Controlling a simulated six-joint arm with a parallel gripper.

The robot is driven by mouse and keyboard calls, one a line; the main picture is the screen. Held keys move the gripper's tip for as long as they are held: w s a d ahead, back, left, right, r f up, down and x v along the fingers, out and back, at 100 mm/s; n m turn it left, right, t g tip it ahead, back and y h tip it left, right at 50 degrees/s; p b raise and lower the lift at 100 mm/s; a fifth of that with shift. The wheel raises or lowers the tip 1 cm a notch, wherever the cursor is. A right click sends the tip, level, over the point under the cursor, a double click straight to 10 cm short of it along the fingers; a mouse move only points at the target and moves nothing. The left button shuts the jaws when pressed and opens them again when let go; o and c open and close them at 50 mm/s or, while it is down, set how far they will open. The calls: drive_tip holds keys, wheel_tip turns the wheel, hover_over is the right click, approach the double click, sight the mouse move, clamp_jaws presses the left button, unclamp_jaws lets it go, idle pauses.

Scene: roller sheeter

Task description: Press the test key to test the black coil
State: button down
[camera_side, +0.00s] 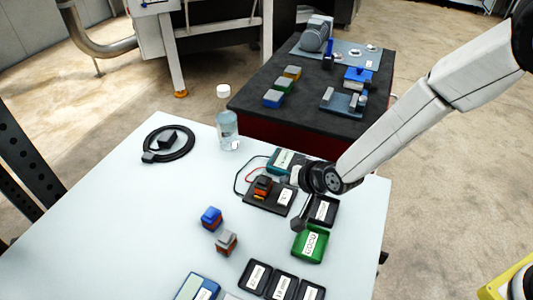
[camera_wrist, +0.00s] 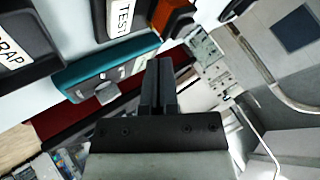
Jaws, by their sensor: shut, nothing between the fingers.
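The black coil (camera_side: 263,185), dark on top with orange below, sits on the black test base (camera_side: 256,203). Its orange side shows at the top of the wrist view (camera_wrist: 176,20). A white TEST label (camera_wrist: 122,17) lies on a dark part beside the coil. A teal tester box (camera_side: 284,160) stands behind the base; its face (camera_wrist: 130,60) carries small controls and a grey knob. I cannot tell which part is the test key. My gripper (camera_side: 299,222) is shut and empty, above the table near the base's right side; its fingers (camera_wrist: 158,75) show in the wrist view.
A green tray (camera_side: 298,250) and a black tray (camera_side: 332,212) lie by my gripper. A blue-topped coil (camera_side: 211,216) and a grey-topped coil (camera_side: 227,240) stand front-left. A bottle (camera_side: 227,128) and a cable loop (camera_side: 170,145) are farther back. The left table is clear.

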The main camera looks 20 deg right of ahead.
drive_tip(key=shift+r, duration=0.9)
drive_tip(key=shift+d, duration=0.1)
drive_tip(key=s+d+r+n+g+h, duration=0.1)
drive_tip(key=s+d+r+n+g, duration=0.1)
drive_tip(key=s+d, duration=0.6)
drive_tip(key=s+d+r+n+g+h, duration=0.2)
drive_tip(key=s+d, duration=0.6)
drive_tip(key=d, duration=0.9)
wheel_tip(320, 180, up, 2)
drive_tip(key=shift+s+r+n+g, duration=0.2)
drive_tip(key=shift+n+g, duration=0.2)
drive_tip(key=shift+g, duration=0.6)
